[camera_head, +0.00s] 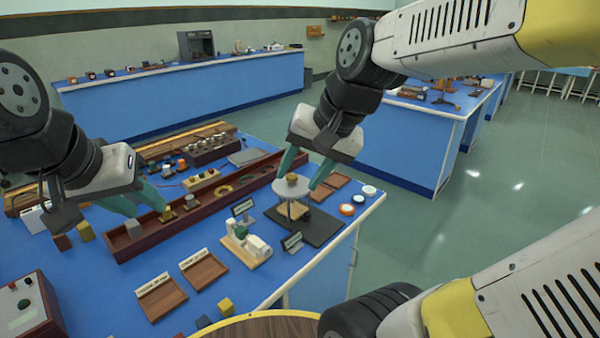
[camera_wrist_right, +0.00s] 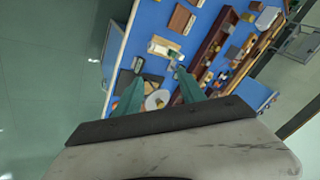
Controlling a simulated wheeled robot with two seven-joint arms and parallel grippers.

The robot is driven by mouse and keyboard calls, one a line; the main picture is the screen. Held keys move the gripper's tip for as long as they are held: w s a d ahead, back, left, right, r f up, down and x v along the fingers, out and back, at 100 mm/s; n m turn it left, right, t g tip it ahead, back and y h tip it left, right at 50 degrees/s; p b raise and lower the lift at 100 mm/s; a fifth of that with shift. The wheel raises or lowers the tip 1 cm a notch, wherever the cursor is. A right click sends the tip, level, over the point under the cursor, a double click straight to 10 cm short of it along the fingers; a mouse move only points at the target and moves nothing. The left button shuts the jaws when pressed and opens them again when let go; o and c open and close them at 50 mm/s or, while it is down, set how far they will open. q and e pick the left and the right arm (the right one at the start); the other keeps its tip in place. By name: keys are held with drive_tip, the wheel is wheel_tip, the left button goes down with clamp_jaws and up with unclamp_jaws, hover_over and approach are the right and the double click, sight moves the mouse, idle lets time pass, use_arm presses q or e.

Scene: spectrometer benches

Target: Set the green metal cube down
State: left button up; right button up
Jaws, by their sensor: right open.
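My right gripper (camera_head: 301,178) is open above the round pale platform (camera_head: 292,190) of a small stand, its teal fingers spread on either side. A small brass- or olive-coloured block (camera_head: 291,178) rests on the platform between the fingers as seen from the head. I cannot tell whether it is the green metal cube; no clearly green cube shows. In the right wrist view the open fingers (camera_wrist_right: 158,80) frame the pale platform (camera_wrist_right: 157,99). My left gripper (camera_head: 148,209) has its fingers apart over the long wooden tray (camera_head: 150,240), near a grey cube (camera_head: 133,229).
The stand is on a dark board (camera_head: 318,230) near the blue bench's right edge. Two wooden trays (camera_head: 204,270) with labels and a white-green device (camera_head: 245,243) lie in front. Yellow cubes (camera_head: 226,306) and coloured discs (camera_head: 347,210) are nearby. Bare blue surface shows between them.

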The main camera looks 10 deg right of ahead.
drive_tip(key=s+n, duration=0.1)
drive_tip(key=s+d+n+t, duration=0.1)
drive_tip(key=n, duration=0.1)
drive_tip(key=s+n+h, duration=0.1)
drive_tip(key=shift+s+d+r, duration=0.2)
drive_tip(key=shift+s+d, duration=0.05)
drive_tip(key=shift+s, duration=0.05)
idle(1.8)
